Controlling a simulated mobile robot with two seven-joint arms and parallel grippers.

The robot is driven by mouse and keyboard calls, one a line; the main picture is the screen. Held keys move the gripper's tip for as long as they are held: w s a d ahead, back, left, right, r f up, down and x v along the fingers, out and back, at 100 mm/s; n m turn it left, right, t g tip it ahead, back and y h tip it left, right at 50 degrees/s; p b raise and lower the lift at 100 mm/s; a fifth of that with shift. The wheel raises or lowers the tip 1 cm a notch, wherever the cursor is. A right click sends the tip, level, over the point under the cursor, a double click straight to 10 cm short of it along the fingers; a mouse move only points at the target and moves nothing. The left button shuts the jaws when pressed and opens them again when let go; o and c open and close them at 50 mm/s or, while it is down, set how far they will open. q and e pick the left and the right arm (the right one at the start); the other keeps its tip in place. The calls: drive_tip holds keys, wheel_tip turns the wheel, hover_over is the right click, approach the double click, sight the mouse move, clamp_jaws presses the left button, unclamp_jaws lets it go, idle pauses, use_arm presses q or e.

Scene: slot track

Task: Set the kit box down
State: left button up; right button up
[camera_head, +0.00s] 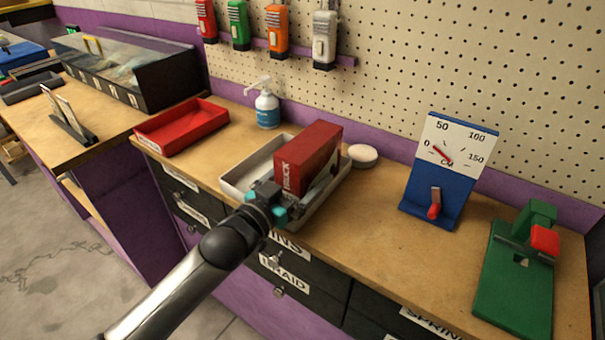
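A red box with white lettering (309,157), which I take to be the kit box, stands in a shallow pale grey tray (240,172) on the wooden bench. My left gripper (267,196), with teal parts at its fingers, is at the near left of the box, over the tray's front wall. It hides the box's lower near corner and part of the tray. I cannot tell whether its fingers are closed on the box, or whether the box rests on the tray floor. My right gripper is not in view.
A red tray (181,130), a pump bottle (267,108) and a white round object (362,155) are nearby. A blue gauge stand (436,203) and a green device (512,275) stand to the right. Bare bench (372,220) lies between tray and gauge. A pegboard wall rises behind.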

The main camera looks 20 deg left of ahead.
use_arm(q)
drive_tip(key=shift+r, duration=0.15)
drive_tip(key=p+v, duration=0.1)
drive_tip(key=v, duration=1.1)
drive_tip(key=shift+p, duration=0.3)
